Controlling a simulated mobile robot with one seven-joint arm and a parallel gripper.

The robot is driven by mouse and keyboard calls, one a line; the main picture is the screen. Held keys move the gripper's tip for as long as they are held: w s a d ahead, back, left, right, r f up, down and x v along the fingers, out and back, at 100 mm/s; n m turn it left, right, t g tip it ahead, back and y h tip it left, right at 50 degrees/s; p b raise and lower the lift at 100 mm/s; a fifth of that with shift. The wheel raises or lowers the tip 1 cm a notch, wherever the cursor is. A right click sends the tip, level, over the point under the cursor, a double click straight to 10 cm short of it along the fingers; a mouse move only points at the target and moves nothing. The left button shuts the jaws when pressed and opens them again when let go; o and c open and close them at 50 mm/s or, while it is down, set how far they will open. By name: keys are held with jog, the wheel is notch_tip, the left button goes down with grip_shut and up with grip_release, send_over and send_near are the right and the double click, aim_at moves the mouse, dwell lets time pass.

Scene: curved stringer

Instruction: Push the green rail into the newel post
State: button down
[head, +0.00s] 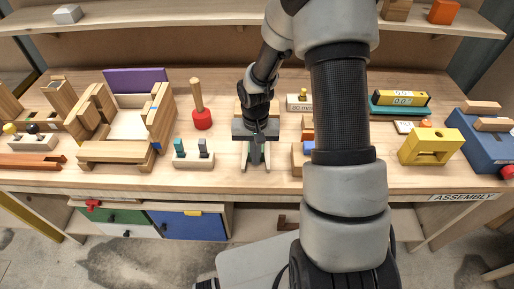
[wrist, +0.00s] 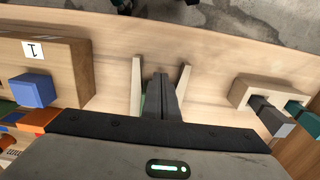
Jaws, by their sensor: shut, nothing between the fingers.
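My gripper (wrist: 163,78) is shut and empty, pointing down over the front middle of the bench; it also shows in the head view (head: 257,164). A thin green strip (wrist: 151,98), possibly the green rail, shows beside the fingers in the wrist view, mostly hidden. Two pale upright strips stand on either side of the fingers, one on the left (wrist: 136,84) and one on the right (wrist: 183,78). I cannot tell whether the fingers touch the green strip. No part is clearly recognisable as the newel post.
A wooden block marked 1 (wrist: 55,55) and a blue block (wrist: 32,90) lie to the left in the wrist view. A pale holder with grey and teal pegs (head: 193,161) stands left of the gripper in the head view. Bare wood lies at the bench's front edge.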

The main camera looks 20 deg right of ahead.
jog(key=shift+w+d, duration=0.3)
jog(key=shift+w, duration=0.6)
jog(key=shift+w+d, duration=0.3)
jog(key=shift+w, duration=0.6)
jog(key=shift+s, duration=0.1)
jog(key=shift+s+a+b, duration=0.15)
jog(key=shift+s+a, duration=0.1)
jog(key=shift+s, duration=0.45)
jog(key=shift+s+a+b, duration=0.15)
jog(key=shift+s+a, duration=0.1)
jog(key=shift+s, duration=0.4)
notch_tip(320, 180, up, 7)
jog(key=p, duration=0.4)
jog(key=shift+p, duration=0.3)
